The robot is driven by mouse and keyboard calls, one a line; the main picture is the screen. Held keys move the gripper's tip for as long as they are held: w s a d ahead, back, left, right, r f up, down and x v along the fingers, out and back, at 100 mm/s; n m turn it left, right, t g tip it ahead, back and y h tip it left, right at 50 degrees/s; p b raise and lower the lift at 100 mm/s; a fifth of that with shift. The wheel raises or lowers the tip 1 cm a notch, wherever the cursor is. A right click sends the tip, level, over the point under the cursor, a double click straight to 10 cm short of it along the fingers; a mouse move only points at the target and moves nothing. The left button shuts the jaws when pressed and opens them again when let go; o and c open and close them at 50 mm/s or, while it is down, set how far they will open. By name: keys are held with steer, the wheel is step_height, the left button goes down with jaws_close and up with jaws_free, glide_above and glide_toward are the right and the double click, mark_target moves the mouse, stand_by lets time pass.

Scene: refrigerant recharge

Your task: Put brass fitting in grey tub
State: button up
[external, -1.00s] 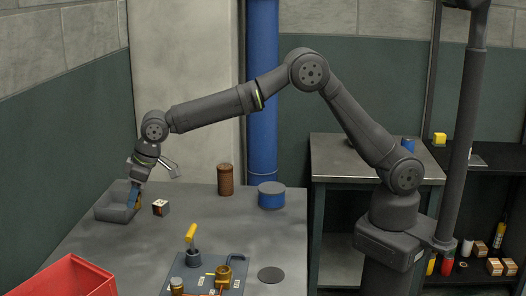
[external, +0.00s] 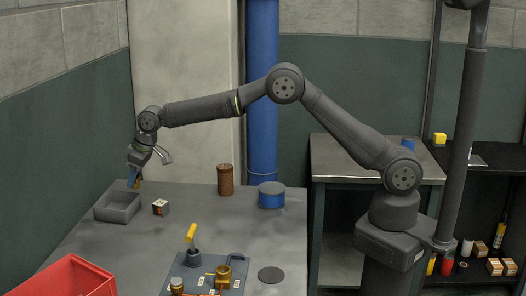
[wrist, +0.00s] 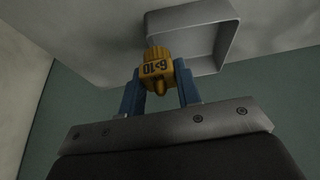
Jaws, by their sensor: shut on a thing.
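The brass fitting (wrist: 157,68), a yellow-gold piece with dark markings, is held between the blue fingers of my gripper (wrist: 160,90) in the wrist view. In the external view my gripper (external: 134,182) points down over the back of the grey tub (external: 116,214), with its fingertips above the rim; the fitting is too small to make out there. The tub is an open rectangular box at the table's left edge. Part of it also shows beyond the fitting in the wrist view (wrist: 227,32). The part of its inside that I see looks empty.
A brown cylinder (external: 225,180) and a blue can (external: 271,195) stand farther right. A fixture plate (external: 232,284) and a red bin (external: 75,280) are at the front.

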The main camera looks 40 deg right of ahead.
steer(key=a+f, duration=0.1)
steer(key=s+a+f, duration=0.1)
steer(key=a, duration=0.1)
steer(key=a+f, duration=0.1)
steer(key=shift+s+a, duration=0.15)
steer(key=shift+a, duration=0.2)
steer(key=shift+f, duration=1.95)
steer(key=shift+f, duration=0.1)
steer(key=o, duration=1)
steer(key=v, duration=1.2)
